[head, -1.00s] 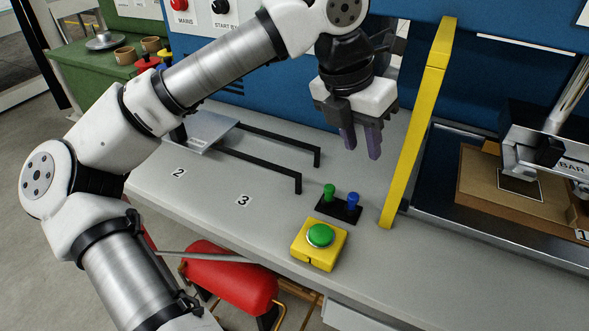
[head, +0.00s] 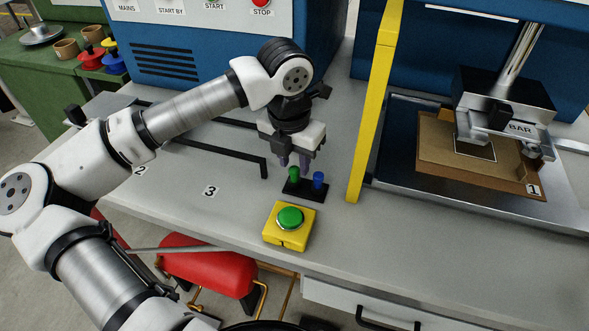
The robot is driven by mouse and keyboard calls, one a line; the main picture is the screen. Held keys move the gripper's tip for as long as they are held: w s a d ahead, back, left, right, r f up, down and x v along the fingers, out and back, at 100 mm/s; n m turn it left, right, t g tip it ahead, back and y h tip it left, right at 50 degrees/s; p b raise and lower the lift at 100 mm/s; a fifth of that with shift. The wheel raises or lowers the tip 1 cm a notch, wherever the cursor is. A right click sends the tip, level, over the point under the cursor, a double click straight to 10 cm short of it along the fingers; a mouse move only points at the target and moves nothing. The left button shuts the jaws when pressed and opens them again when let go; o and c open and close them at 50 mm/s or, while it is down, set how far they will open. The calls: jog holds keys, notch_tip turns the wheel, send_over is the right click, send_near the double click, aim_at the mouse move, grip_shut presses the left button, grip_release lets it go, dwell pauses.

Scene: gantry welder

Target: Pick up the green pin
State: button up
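The green pin (head: 294,174) stands upright at the left of a small black holder (head: 291,189) on the grey bench. A blue pin (head: 318,180) stands beside it on the right in the same holder. My gripper (head: 294,161) points down just above and behind the pins. Its two purple-grey fingers are apart, with nothing visible between them. The green pin's top overlaps the fingers in the picture. I cannot tell whether they touch it.
A yellow box with a green button (head: 290,218) sits in front of the holder. A yellow post (head: 374,110) rises to the right. A black rail (head: 225,151) lies to the left.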

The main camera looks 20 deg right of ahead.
aim_at(294, 169)
jog(key=shift+w+d+f+p, duration=0.1)
jog(key=shift+f+p, duration=0.2)
jog(key=shift+f, duration=1.3)
grip_shut()
jog(key=shift+r, duration=0.2)
notch_tip(294, 169, up, 18)
jog(key=b, duration=0.2)
jog(key=shift+f+b, duration=0.15)
jog(key=shift+b, duration=0.15)
jog(key=shift+f, duration=0.1)
